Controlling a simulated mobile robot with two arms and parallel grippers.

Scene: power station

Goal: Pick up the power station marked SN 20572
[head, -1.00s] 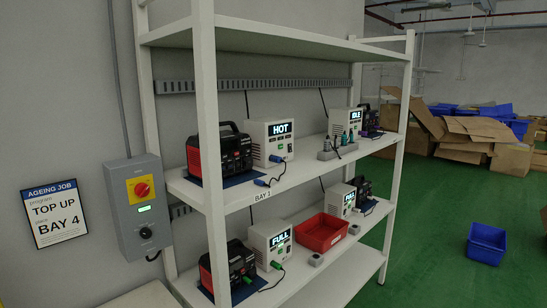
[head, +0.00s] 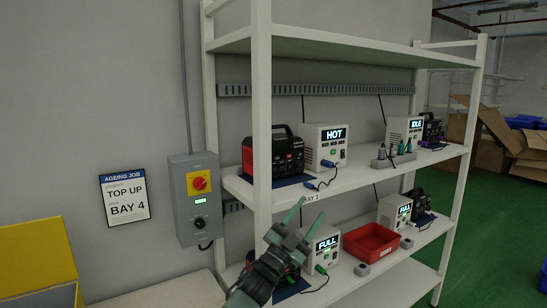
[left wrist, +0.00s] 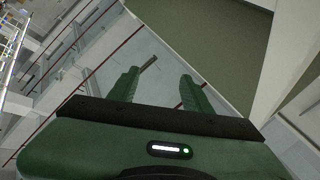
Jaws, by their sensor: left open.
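A red and black power station (head: 273,154) stands on the upper shelf at the left. A second one (head: 294,274) on the lower shelf is mostly hidden behind my left gripper. Two darker power stations stand at the right end, one on the upper shelf (head: 432,130) and one on the lower (head: 420,202). No SN mark is readable on any of them. My left gripper (head: 305,219) is raised in front of the rack, open and empty. Its two spread fingers also show in the left wrist view (left wrist: 157,91), with nothing between them.
A red tray (head: 370,244) sits on the lower shelf. A rack post (head: 262,120) stands in front. A wall switch box (head: 195,200), an AGEING JOB sign (head: 125,198) and a yellow lid (head: 35,257) are left.

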